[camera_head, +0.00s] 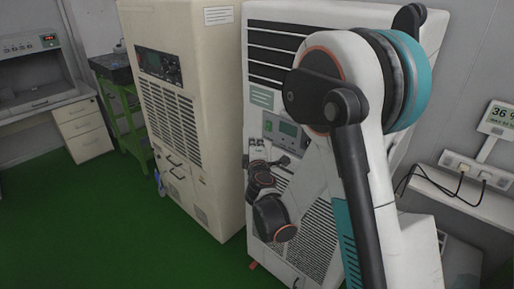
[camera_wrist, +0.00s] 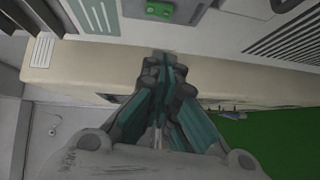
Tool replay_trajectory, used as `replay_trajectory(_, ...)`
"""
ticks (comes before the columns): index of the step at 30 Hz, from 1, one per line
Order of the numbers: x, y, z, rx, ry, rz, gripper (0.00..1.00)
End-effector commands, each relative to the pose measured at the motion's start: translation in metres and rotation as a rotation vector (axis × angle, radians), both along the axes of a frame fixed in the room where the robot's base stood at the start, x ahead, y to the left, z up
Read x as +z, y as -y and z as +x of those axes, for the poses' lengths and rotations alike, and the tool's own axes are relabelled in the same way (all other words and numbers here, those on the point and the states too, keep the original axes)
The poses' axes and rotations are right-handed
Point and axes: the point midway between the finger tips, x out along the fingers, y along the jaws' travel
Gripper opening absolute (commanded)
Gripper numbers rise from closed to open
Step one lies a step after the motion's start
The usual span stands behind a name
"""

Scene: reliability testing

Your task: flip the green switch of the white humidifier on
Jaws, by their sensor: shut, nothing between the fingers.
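The white humidifier (camera_head: 262,35) is the tall white cabinet at centre right in the head view, with a grey control panel (camera_head: 302,143) on its front. My arm covers part of its front. In the wrist view the green switch (camera_wrist: 158,9) shows at the top edge, on the grey panel, partly cut off. My gripper (camera_wrist: 163,62) is shut and empty, its teal fingers together, with a gap between its tips and the switch in the picture. In the head view my gripper (camera_head: 249,162) is small, in front of the humidifier's left side below the panel height.
A beige cabinet (camera_head: 215,75) stands close to the left of the humidifier. A white shelf (camera_head: 470,200) with plugged-in cables is on the right wall. A desk with drawers (camera_head: 85,125) is at far left. The green floor (camera_head: 90,230) is clear at front left.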

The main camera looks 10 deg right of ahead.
Motion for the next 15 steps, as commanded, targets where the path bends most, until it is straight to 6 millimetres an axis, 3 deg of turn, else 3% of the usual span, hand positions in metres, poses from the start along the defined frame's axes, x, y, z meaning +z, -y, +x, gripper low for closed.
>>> replay_trajectory(9,-0.007,0.013,0.06,-0.003,0.0,0.001,0.0)
replay_trajectory(15,-0.009,0.034,0.074,-0.002,0.0,0.001,0.0)
